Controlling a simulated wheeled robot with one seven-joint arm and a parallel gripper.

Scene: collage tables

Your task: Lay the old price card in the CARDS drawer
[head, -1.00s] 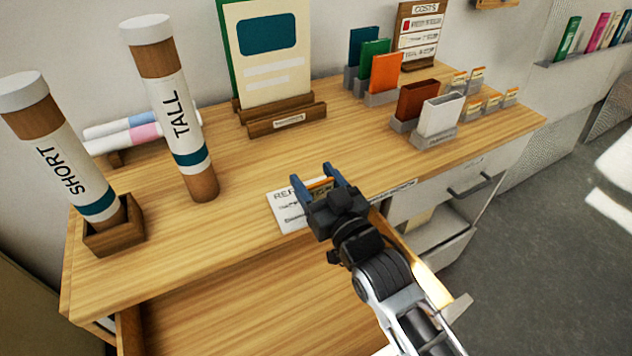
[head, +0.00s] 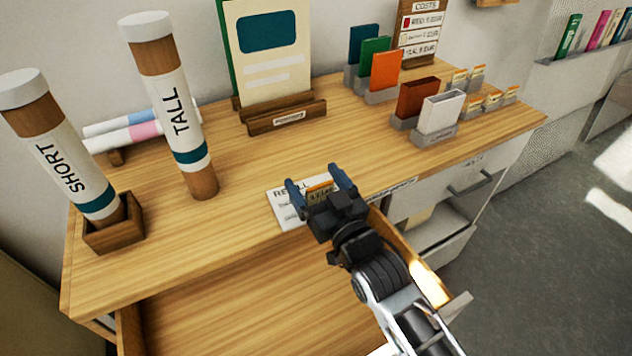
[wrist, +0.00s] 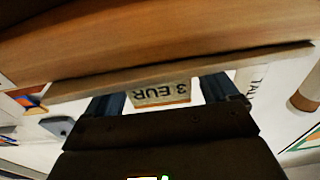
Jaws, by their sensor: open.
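My gripper (head: 322,182) is over the front of the wooden table top, with its two blue fingers apart. A small price card (head: 319,193) with an orange top stands between the fingers. In the wrist view the card (wrist: 160,92) reads "3 EUR" upside down, with gaps between it and both fingers (wrist: 163,98). Behind the gripper a white printed sheet (head: 284,212) lies on the table, partly hidden. A wide wooden drawer (head: 240,310) is open below the front edge; its visible floor is bare. I cannot read a CARDS label on any drawer.
Two tall tubes, SHORT (head: 60,150) and TALL (head: 175,110), stand at left. A white cabinet (head: 450,185) at right has a handle and a lower open drawer. The table's middle is clear.

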